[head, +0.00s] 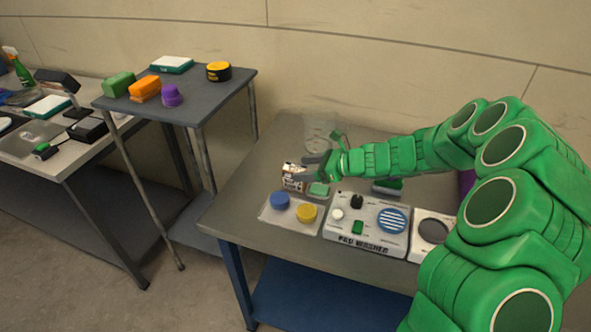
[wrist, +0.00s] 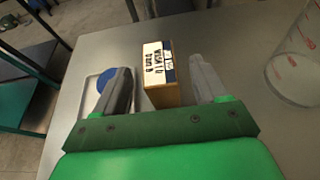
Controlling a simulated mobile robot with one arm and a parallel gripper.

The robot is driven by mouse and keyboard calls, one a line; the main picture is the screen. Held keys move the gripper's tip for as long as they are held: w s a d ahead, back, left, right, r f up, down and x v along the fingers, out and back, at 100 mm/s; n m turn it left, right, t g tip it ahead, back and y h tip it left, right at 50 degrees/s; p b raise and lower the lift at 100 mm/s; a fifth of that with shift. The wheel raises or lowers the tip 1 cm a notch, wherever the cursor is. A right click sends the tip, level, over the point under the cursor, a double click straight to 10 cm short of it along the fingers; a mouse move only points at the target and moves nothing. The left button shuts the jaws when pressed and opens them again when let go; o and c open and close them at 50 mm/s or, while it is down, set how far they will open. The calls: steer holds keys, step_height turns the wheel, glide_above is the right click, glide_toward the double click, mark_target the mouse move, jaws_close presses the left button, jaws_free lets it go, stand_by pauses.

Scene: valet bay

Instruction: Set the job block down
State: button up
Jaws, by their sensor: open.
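The job block (wrist: 158,66) is a small wooden block with a white, dark-lettered label and a dark blue end. In the wrist view it sits on the grey bench top (wrist: 230,45) between my two fingers, with a gap on each side. In the head view the block (head: 292,181) is near the bench's left part, just behind a shallow tray (head: 291,225). My gripper (wrist: 162,82) is open around the block, touching neither side. In the head view my gripper (head: 309,168) partly covers the block.
The tray holds a blue pad (head: 280,200) and a yellow pad (head: 306,212). A green pad (head: 318,189) lies beside the block. The pad washer (head: 367,245) stands right of the tray. A clear jug (head: 320,130) is behind. Bare bench lies to the left.

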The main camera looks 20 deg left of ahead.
steer(key=shift+v, duration=3.15)
steer(key=shift+f, duration=0.1)
